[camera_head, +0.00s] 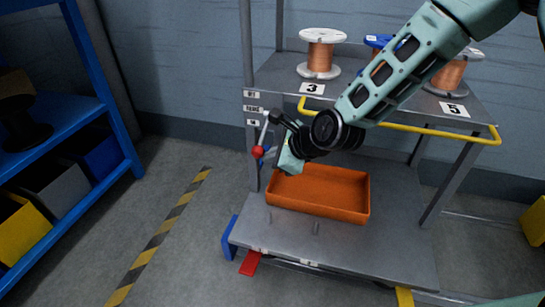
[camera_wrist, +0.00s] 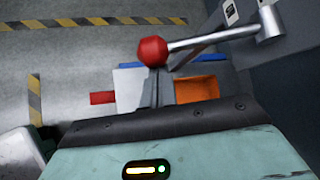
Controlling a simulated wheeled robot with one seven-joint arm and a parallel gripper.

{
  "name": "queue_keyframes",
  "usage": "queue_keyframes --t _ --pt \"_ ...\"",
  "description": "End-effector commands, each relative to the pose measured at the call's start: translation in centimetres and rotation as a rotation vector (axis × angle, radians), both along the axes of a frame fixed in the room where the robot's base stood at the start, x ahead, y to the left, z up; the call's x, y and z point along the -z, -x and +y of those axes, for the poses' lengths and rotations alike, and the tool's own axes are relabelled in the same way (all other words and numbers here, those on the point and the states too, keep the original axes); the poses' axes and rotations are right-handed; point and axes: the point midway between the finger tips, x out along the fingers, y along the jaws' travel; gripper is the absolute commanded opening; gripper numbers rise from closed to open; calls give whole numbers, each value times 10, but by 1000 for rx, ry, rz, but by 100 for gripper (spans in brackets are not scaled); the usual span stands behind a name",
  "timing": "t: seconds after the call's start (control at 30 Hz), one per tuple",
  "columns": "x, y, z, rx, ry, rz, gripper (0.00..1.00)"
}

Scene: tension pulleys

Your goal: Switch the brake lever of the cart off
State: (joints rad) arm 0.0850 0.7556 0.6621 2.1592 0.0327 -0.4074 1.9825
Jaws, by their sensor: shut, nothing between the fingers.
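The cart (camera_head: 335,255) carries a brake lever, a silver rod with a red ball knob (camera_head: 258,152), on its left front post. In the head view the rod hangs down and slightly left from its pivot, with the knob below the small post labels. In the wrist view the knob (camera_wrist: 152,51) is at the rod's left end, and the pivot is at upper right. My gripper (camera_wrist: 157,88) is shut and empty, its fingertips overlapping the knob's lower edge in that view. Contact cannot be told. In the head view my gripper (camera_head: 278,157) is just right of the knob.
An orange tray (camera_head: 318,207) lies on the cart's lower shelf. Copper spools (camera_head: 320,55) stand on the upper shelf, behind a yellow handle rail (camera_head: 400,127). A red pedal (camera_head: 250,263) juts from the cart's front. A blue rack (camera_head: 75,120) stands left; the floor between is clear.

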Motion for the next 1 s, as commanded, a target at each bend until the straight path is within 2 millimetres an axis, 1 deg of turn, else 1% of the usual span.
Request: queue_keyframes --t 0.73,1.0 --pt "-12 5 2 1 0 1 0" --pt "-27 9 3 0 -1 0 0"
